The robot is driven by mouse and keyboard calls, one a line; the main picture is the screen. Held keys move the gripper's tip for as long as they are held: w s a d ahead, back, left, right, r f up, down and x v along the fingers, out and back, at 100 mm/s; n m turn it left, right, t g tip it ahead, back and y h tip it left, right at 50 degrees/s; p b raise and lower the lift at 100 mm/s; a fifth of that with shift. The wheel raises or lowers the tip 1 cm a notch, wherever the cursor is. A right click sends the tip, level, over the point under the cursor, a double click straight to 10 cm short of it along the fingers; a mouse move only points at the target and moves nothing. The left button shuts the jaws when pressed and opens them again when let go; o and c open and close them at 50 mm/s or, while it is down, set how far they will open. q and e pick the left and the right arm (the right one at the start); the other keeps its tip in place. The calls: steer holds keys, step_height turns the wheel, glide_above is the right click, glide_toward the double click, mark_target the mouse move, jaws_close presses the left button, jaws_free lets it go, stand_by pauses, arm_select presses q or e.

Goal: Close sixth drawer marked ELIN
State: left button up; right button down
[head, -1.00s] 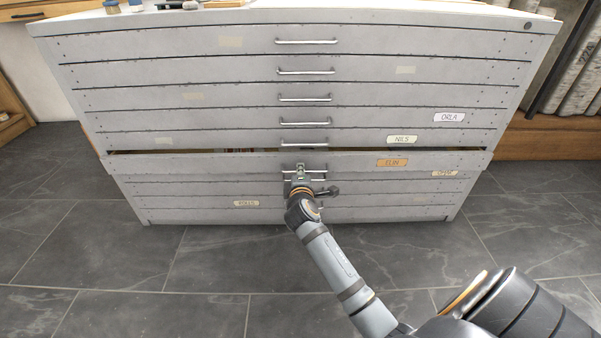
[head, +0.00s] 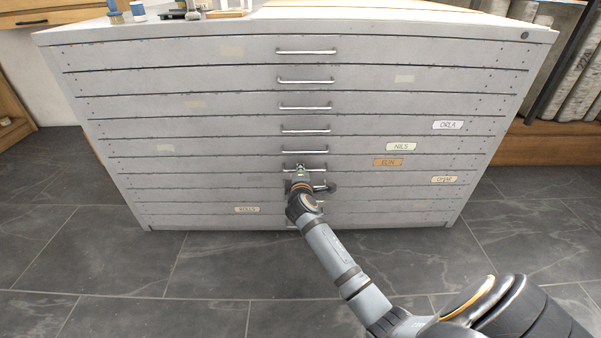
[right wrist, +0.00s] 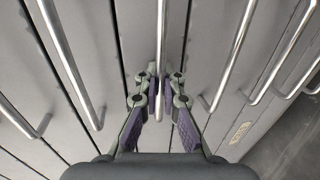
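The drawer marked ELIN (head: 345,165), sixth from the top of the grey flat-file cabinet (head: 160,80), sits level with the fronts around it in the head view, with no open gap above it. Its orange label (head: 388,162) is right of the middle. My right gripper (head: 301,170) is at this drawer's bar handle and hides part of it. In the right wrist view, the gripper's fingers (right wrist: 160,78) close in on both sides of the metal handle (right wrist: 161,40) and appear shut on it. My left gripper is in neither view.
Other drawers, with labels ORLA (head: 448,125), NILS (head: 401,146) and OMAR (head: 444,180), look closed. Small items, including a blue-topped jar (head: 138,11), stand on the cabinet top. Large rolls (head: 577,75) stand at right. The dark tiled floor (head: 100,265) in front is clear.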

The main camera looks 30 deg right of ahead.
steer(key=c, duration=1.8)
jaws_free()
steer(key=v, duration=1.2)
